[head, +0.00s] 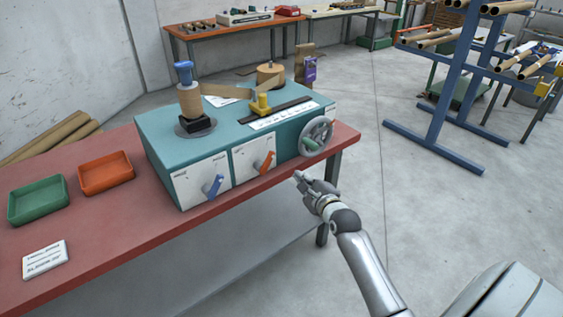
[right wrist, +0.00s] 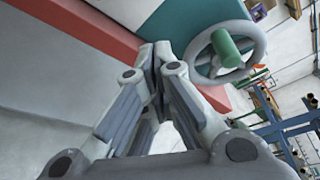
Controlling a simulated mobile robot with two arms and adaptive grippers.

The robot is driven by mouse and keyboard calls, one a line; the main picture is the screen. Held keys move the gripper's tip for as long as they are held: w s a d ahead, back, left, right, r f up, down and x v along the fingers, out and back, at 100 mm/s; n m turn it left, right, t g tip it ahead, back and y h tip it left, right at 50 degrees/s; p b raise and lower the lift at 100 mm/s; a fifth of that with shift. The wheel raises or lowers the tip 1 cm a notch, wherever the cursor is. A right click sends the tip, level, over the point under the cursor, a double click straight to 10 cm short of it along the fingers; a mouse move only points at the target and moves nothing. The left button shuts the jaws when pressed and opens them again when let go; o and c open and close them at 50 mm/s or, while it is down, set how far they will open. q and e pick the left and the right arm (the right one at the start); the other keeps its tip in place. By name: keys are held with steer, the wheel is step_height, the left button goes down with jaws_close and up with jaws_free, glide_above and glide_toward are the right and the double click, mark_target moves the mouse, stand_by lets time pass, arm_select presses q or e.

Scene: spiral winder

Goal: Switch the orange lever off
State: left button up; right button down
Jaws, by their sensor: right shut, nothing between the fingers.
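The orange lever (head: 264,162) is on the right white panel on the front of the teal machine (head: 210,144). It is tilted, its upper end to the right. I cannot read the panel's small marks. My right gripper (head: 298,176) is shut and empty, in front of the table edge, to the right of the orange lever and below the handwheel. In the right wrist view its fingertips (right wrist: 163,50) are together near the red table edge, and the orange lever does not show there. My left gripper is in neither view.
A blue lever (head: 213,186) is on the left panel. A grey handwheel (head: 316,137) with a green grip is at the machine's right end. Green (head: 38,200) and orange (head: 105,173) trays and a white card (head: 45,259) lie on the red table.

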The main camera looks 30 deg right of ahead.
mark_target(267, 163)
arm_select(q)
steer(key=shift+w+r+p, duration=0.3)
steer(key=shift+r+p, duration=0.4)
steer(key=shift+p, duration=0.05)
arm_select(e)
steer(key=w+a, duration=0.1)
steer(key=w, duration=0.8)
steer(key=shift+w+a, duration=0.15)
steer(key=shift+w, duration=0.1)
steer(key=shift+r, duration=0.1)
